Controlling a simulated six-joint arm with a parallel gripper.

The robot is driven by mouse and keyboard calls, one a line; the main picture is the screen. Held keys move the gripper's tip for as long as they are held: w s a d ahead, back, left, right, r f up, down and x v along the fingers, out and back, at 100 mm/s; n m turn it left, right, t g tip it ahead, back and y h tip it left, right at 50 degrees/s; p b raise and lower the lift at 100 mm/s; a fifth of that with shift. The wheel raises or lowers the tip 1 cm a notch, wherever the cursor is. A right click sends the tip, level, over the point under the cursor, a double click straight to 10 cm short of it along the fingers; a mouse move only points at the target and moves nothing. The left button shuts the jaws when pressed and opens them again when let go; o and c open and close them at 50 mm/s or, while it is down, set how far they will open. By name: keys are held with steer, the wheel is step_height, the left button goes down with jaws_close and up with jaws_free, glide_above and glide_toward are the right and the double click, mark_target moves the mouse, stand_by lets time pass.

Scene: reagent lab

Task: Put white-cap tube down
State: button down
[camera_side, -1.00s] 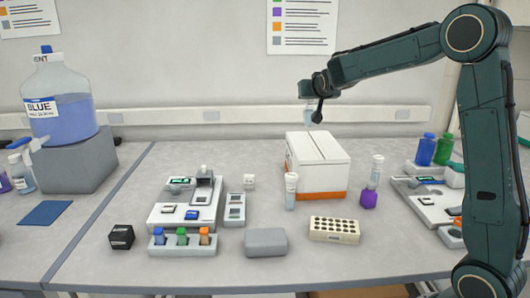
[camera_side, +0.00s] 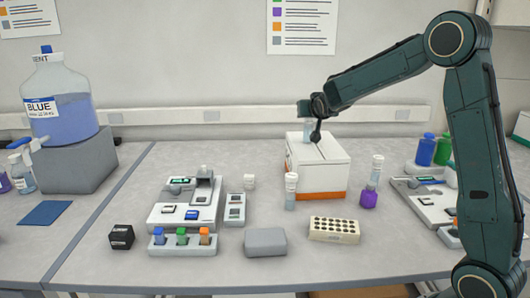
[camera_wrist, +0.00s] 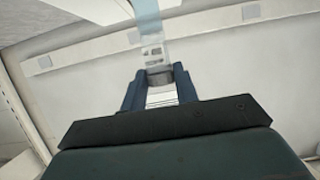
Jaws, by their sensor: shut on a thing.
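My gripper (camera_side: 309,107) is shut on a clear tube (camera_side: 306,132) with pale blue content, held above the white box-shaped device with orange trim (camera_side: 325,178). In the wrist view my gripper's fingers (camera_wrist: 160,80) close around the tube's greyish cap end, and the pale blue tube (camera_wrist: 149,12) with its label points away. The cap's colour is hard to tell there, and in the side view the gripper hides it. Whether the tube's lower end touches the device top cannot be told. Another white-capped tube (camera_side: 291,192) stands upright in front of the device.
A tube (camera_side: 376,168) and a purple bottle (camera_side: 369,196) stand right of the device. A beige rack with holes (camera_side: 334,230) and a grey block (camera_side: 265,241) lie in front. A rack of coloured caps (camera_side: 182,240) is at left. Bare bench lies at front right.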

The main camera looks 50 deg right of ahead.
steer(key=shift+f, duration=0.15)
steer(key=c, duration=1.1)
jaws_free()
steer(key=v, duration=1.2)
steer(key=shift+s, duration=0.1)
